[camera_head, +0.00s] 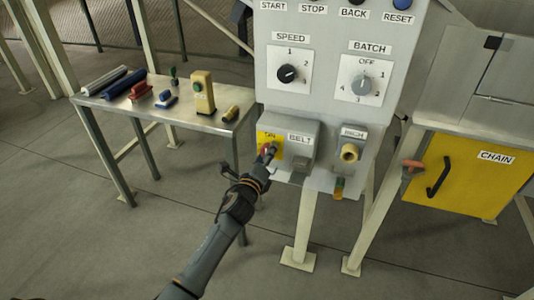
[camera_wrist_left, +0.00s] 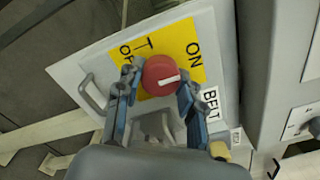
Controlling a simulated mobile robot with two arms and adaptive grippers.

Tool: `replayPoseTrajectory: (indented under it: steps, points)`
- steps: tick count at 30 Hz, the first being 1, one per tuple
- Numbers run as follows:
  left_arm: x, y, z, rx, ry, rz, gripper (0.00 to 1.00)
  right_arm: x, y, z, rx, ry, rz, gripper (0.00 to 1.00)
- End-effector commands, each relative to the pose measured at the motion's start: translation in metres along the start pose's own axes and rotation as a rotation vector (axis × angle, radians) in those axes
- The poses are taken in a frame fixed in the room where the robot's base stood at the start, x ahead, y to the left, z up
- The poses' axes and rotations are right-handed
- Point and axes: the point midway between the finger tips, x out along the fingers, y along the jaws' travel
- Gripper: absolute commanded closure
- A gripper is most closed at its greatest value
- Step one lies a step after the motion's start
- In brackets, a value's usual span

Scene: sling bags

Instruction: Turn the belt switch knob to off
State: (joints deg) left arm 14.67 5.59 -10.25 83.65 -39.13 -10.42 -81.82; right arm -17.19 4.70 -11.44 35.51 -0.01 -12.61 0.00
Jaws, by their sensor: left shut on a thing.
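The belt switch is a round red knob (camera_wrist_left: 158,76) with a white mark, on a yellow plate (camera_wrist_left: 207,62). In the left wrist view the white mark lies nearly level, its outer end toward the side with the ON label. Another label at the plate's left is partly hidden by a finger. My left gripper (camera_wrist_left: 156,92) has a finger on each side of the knob and is shut on it. In the head view the left gripper (camera_head: 268,154) covers part of the knob, beside the BELT label (camera_head: 300,138). My right gripper is not in view.
The grey control panel (camera_head: 325,90) carries the SPEED dial (camera_head: 287,73), the BATCH dial (camera_head: 362,85) and a brass-coloured knob (camera_head: 349,153). A metal table (camera_head: 215,120) with tools stands at the left. A yellow CHAIN cover (camera_head: 470,185) is at the right.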

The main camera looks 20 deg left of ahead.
Motion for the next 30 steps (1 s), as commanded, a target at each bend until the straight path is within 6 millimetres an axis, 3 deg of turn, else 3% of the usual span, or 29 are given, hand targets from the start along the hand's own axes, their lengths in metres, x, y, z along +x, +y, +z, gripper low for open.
replayPoseTrajectory:
  steps: [11, 30]
  points:
    - [-0.0002, -0.0003, -0.0002, -0.139, 0.000, 0.001, 0.94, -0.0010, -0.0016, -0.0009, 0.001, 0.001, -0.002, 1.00]
    - [-0.0004, -0.0016, 0.0005, -0.728, 0.000, 0.002, 0.94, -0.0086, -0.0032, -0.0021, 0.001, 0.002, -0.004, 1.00]
